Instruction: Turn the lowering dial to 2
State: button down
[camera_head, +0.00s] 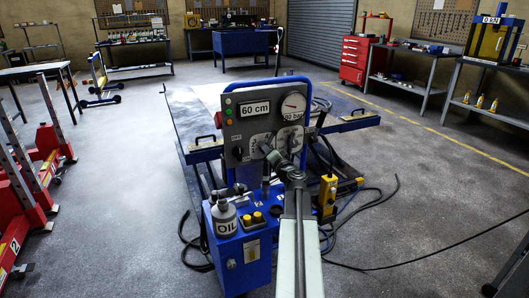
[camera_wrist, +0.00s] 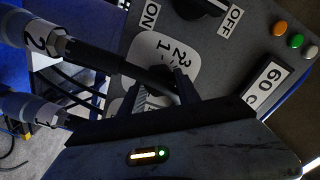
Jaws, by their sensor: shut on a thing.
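The control panel (camera_head: 250,132) stands upright on the blue jack unit, with dial plates in its lower half. In the wrist view a white dial plate (camera_wrist: 152,46) carries the numbers 1, 2 and 3. My gripper (camera_wrist: 162,88) is shut on the dark dial knob at this plate; it also shows at the panel in the head view (camera_head: 268,150). The fingers and a dark hose hide most of the knob, so I cannot tell which number it points to. Another pale plate lies partly hidden beside the fingers in the wrist view.
The panel has a "60 cm" display (camera_head: 255,110), a pressure gauge (camera_head: 293,106) and an ON/OFF switch (camera_wrist: 205,5). Hose fittings marked 2 (camera_wrist: 38,42) and 1 (camera_wrist: 30,110) are close to my gripper. An oil bottle (camera_head: 224,218) and a yellow pendant (camera_head: 327,194) are nearby.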

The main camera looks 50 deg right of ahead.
jog(key=shift+w+a+n, duration=0.1)
jog(key=shift+n, duration=1.8)
jog(key=shift+w+a+n, duration=0.1)
jog(key=shift+n, duration=1.8)
jog(key=c, duration=0.9)
grip_release()
jog(key=shift+o, duration=0.2)
jog(key=shift+s, duration=0.1)
jog(key=v, duration=0.7)
jog(key=shift+s, duration=0.35)
jog(key=shift+a, duration=0.1)
